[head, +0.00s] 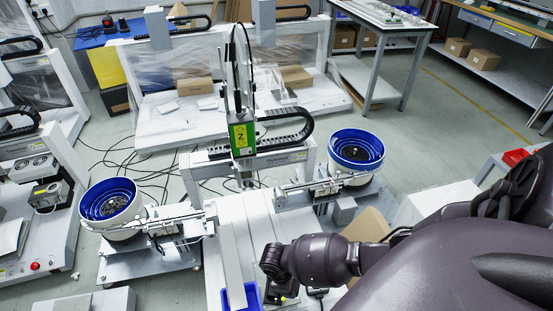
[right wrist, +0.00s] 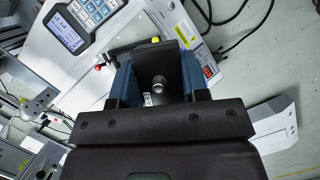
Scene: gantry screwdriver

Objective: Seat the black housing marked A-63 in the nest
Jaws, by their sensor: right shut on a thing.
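In the right wrist view my right gripper (right wrist: 158,72) has its two blue fingers closed on the sides of a black housing (right wrist: 160,62). I cannot make out the nest in either view. My left gripper does not show.
The gantry screwdriver (head: 242,130) stands over the white table. Blue bowl feeders stand left (head: 110,203) and right (head: 357,150). A blue bin (head: 243,297) lies left of my right wrist. A keypad controller (right wrist: 85,22) and a box with a red display (right wrist: 208,72) are near the gripper.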

